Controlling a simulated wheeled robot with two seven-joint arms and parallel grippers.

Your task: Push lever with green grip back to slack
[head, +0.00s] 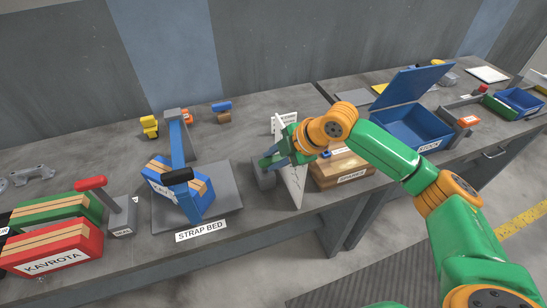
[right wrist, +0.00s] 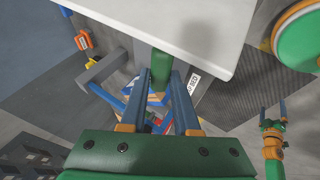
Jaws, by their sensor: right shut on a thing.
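My right gripper (head: 268,162) is at a grey block (head: 264,180) beside an upright white panel (head: 292,186), right of the strap bed. In the right wrist view its two fingers (right wrist: 163,98) are shut on a green grip (right wrist: 161,66), one on each side. In the head view the gripper mostly hides the grip and its lever, so I cannot tell the lever's angle. The slack mark cannot be made out. My left gripper is outside the head view; in the right wrist view it (right wrist: 274,110) hangs at the right, fingers apart and empty.
A red-grip lever (head: 90,184) stands left. A wooden stack (head: 335,181) and open blue box (head: 405,130) stand right of the panel.

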